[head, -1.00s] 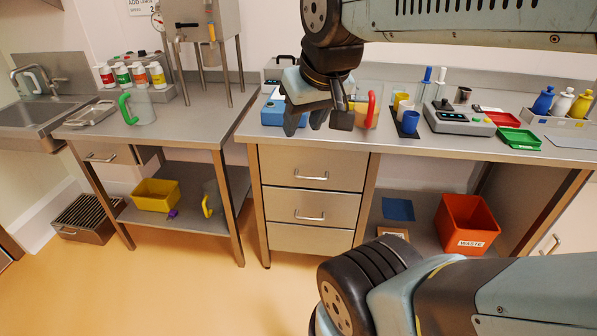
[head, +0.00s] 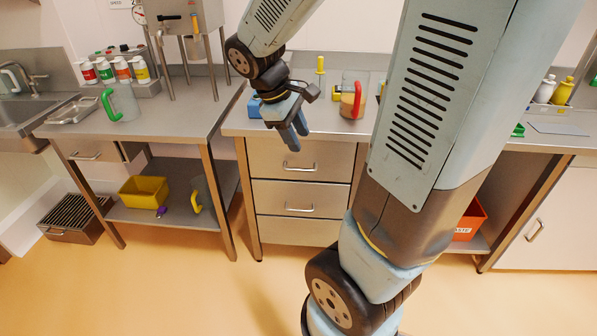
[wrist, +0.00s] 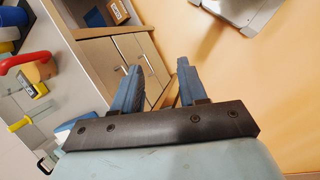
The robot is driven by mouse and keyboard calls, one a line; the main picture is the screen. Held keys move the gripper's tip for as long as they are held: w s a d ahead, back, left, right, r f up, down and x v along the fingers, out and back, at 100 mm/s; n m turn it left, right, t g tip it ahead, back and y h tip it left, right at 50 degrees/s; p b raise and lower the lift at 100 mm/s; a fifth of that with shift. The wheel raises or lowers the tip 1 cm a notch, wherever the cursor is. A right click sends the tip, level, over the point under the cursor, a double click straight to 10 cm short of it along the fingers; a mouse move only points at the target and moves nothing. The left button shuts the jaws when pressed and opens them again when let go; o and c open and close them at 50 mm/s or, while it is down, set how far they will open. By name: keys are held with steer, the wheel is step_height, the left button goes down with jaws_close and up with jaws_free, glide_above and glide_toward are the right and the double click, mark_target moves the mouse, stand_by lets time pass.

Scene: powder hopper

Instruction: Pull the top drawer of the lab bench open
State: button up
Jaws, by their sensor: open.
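The top drawer (head: 270,160) of the lab bench (head: 245,125) is shut. Its bar handle (head: 299,168) is on the middle of its front. My gripper (head: 296,138) is in front of the bench edge, above and apart from the handle in the head view. Its two blue fingers point down and are parted, with nothing between them. In the wrist view my gripper (wrist: 157,68) also shows open, with the drawer fronts (wrist: 130,50) beyond the fingers. I cannot tell the exact gap to the handle.
Two lower drawers (head: 275,195) below are shut. A red-handled jug (head: 352,103) and a blue box (head: 254,107) stand on the bench near my gripper. A yellow tub (head: 145,190) sits on the left table's shelf. The floor (head: 200,280) before the drawers is clear.

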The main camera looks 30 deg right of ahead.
steer(key=w+d+f+n+g+h, duration=0.3)
steer(key=w+d+f+n+h, duration=0.15)
steer(key=w+f+n, duration=0.35)
steer(key=n+t+h, duration=0.8)
steer(key=n+t, duration=0.6)
steer(key=n, duration=1.3)
glide_toward(299, 171)
steer(key=x, duration=1)
steer(key=shift+w+d+f, duration=0.15)
steer(key=shift+w+d, duration=0.1)
steer(key=shift+w, duration=0.1)
jaws_close()
